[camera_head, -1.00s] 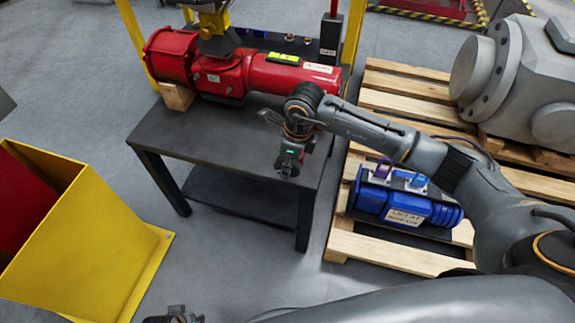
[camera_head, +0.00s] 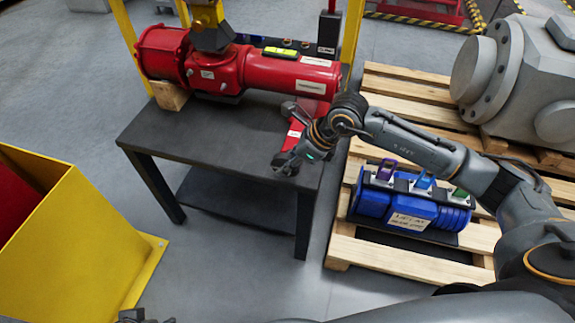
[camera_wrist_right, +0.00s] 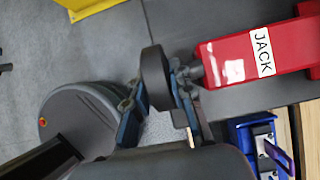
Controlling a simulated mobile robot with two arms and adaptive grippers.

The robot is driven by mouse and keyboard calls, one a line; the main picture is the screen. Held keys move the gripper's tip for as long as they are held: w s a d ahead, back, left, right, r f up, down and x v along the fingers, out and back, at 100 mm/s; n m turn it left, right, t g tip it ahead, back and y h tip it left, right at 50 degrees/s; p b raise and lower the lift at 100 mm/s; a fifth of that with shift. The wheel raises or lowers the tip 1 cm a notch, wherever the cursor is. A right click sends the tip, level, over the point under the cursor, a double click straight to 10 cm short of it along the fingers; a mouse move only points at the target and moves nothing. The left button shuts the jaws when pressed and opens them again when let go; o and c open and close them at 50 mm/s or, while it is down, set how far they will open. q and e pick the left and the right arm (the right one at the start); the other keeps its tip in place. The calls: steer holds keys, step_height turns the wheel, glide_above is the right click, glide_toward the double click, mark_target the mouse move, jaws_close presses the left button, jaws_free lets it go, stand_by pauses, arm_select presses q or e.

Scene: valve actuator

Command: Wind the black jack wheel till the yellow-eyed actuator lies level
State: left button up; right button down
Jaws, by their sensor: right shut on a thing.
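The red actuator (camera_head: 255,72) lies across the back of the dark table, a yellow piece (camera_head: 208,22) rising above it and a small yellow-green level (camera_head: 281,52) on top. I cannot tell whether it is level. The red jack (camera_head: 296,127) stands near the table's right edge, largely behind my arm; its JACK label shows in the right wrist view (camera_wrist_right: 263,52). The black jack wheel (camera_wrist_right: 156,78) is edge-on there, with my right gripper (camera_wrist_right: 160,100) shut on it. In the head view my right gripper (camera_head: 287,163) is by the table's front-right edge. My left gripper (camera_head: 145,317) barely shows at the bottom edge.
A wooden block (camera_head: 169,95) sits under the actuator's left end. A yellow bin (camera_head: 85,245) stands at the left. A pallet (camera_head: 345,245) at the right carries a blue unit (camera_head: 410,207) and a large grey housing (camera_head: 530,85). The front of the table top is clear.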

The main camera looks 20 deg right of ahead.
stand_by(0.3)
steer(key=c, duration=1.2)
jaws_free()
steer(key=shift+o, duration=0.2)
steer(key=v, duration=1.2)
steer(key=shift+s, duration=0.1)
